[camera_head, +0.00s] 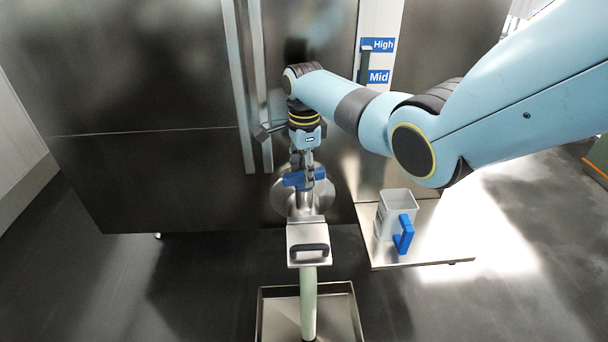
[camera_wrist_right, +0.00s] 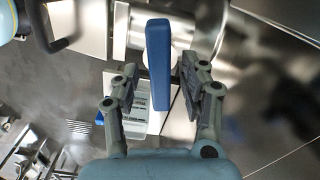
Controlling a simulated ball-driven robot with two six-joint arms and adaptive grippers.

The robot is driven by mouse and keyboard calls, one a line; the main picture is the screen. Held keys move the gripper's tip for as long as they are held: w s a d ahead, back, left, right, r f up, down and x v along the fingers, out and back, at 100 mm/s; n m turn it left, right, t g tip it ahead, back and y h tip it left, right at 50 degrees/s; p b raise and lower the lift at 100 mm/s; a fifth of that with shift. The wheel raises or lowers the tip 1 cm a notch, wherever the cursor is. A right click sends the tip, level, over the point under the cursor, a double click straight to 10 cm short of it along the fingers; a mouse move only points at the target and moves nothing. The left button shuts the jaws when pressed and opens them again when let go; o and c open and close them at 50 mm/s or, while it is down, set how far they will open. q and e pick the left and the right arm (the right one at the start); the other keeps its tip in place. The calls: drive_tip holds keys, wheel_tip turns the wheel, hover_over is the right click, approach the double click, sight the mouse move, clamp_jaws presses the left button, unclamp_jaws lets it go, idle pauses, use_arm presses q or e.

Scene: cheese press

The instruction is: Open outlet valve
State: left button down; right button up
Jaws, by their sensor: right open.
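The outlet valve has a blue handle (camera_head: 297,179) on a metal pipe (camera_head: 304,203) low on the front of the steel tank (camera_head: 180,170). My right gripper (camera_head: 307,166) points down at the handle from above. In the right wrist view, the blue handle (camera_wrist_right: 158,60) lies lengthwise between the two fingers of my open right gripper (camera_wrist_right: 160,78). A gap shows on each side, so the fingers do not appear to clamp it. My fingers partly cover the handle in the head view. My left gripper is out of view.
A metal box with a dark handle (camera_head: 308,250) sits below the pipe. A pale green column (camera_head: 308,300) runs from it into a shallow tray (camera_head: 262,310). A grey jug with a blue handle (camera_head: 397,202) stands on a metal plate (camera_head: 440,250) to the right. "High" and "Mid" labels (camera_head: 378,77) are behind my arm.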

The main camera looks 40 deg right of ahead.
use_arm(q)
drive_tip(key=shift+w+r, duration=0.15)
use_arm(e)
drive_tip(key=shift+f, duration=0.1)
clamp_jaws()
